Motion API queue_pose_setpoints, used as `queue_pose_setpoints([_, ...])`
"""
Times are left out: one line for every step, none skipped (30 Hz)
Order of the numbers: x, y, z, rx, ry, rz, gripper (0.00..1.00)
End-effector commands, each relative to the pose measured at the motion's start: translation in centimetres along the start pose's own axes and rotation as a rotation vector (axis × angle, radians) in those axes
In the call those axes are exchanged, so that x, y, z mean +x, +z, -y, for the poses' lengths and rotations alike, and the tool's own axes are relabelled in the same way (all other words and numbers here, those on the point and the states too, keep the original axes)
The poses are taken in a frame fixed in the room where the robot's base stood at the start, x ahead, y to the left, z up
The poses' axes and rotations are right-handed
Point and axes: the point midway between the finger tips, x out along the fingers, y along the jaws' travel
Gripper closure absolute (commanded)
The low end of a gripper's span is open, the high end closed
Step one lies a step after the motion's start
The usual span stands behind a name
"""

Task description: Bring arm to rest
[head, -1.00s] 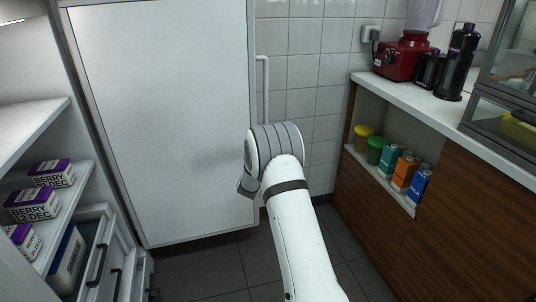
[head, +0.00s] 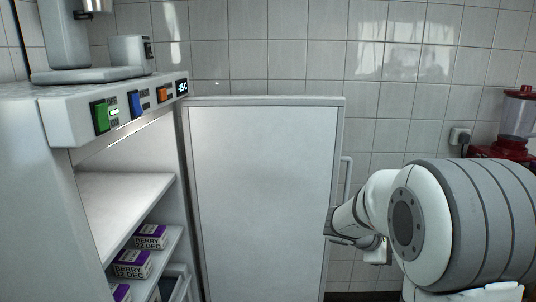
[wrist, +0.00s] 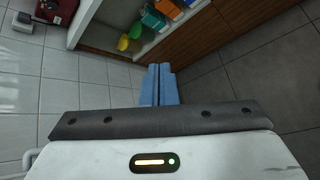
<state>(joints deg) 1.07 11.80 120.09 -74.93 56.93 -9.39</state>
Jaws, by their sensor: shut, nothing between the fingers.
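My gripper (wrist: 159,72) shows in the wrist view as two blue fingers lying together, shut and empty, above the floor by the wooden cabinet. In the head view my arm fills the lower right. Its narrow wrist end points left towards the edge of the open white fridge door (head: 262,190); whether it touches the door cannot be told. The fingers cannot be made out in the head view.
The open fridge (head: 120,205) at left holds purple-and-white berry boxes (head: 133,264) on its shelf. A red blender (head: 517,125) stands at far right. In the wrist view, yellow, green, teal and orange containers sit in a cabinet niche (wrist: 160,38). Tiled floor (wrist: 245,60) is clear.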

Motion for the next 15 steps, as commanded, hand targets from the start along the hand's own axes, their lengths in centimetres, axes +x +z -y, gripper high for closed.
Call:
queue_pose_setpoints([-2.8,2.8,0.3,0.096,-0.068,-0.029,1.00])
queue_pose_setpoints([-4.0,3.8,1.1,0.150,-0.114,-0.047,1.00])
queue_pose_setpoints([-5.5,5.0,2.1,0.222,-0.174,-0.072,1.00])
queue_pose_setpoints([-6.7,5.7,3.0,0.278,-0.220,-0.092,1.00])
queue_pose_setpoints([-8.0,6.5,3.7,0.333,-0.264,-0.112,1.00])
queue_pose_setpoints([-9.7,7.4,4.7,0.404,-0.325,-0.138,1.00])
queue_pose_setpoints([-11.0,8.0,5.5,0.458,-0.372,-0.158,1.00])
queue_pose_setpoints([-12.3,8.6,6.2,0.512,-0.418,-0.179,1.00])
queue_pose_setpoints([-14.1,9.2,7.1,0.583,-0.478,-0.208,1.00])
queue_pose_setpoints([-15.4,9.6,7.8,0.634,-0.524,-0.230,1.00])
queue_pose_setpoints([-16.7,10.0,8.4,0.684,-0.569,-0.251,1.00])
queue_pose_setpoints([-18.3,10.4,9.2,0.746,-0.627,-0.277,1.00])
queue_pose_setpoints([-19.5,10.7,9.7,0.789,-0.668,-0.296,1.00])
queue_pose_setpoints([-20.6,10.8,10.2,0.829,-0.707,-0.314,1.00])
queue_pose_setpoints([-21.9,11.1,10.7,0.878,-0.754,-0.337,1.00])
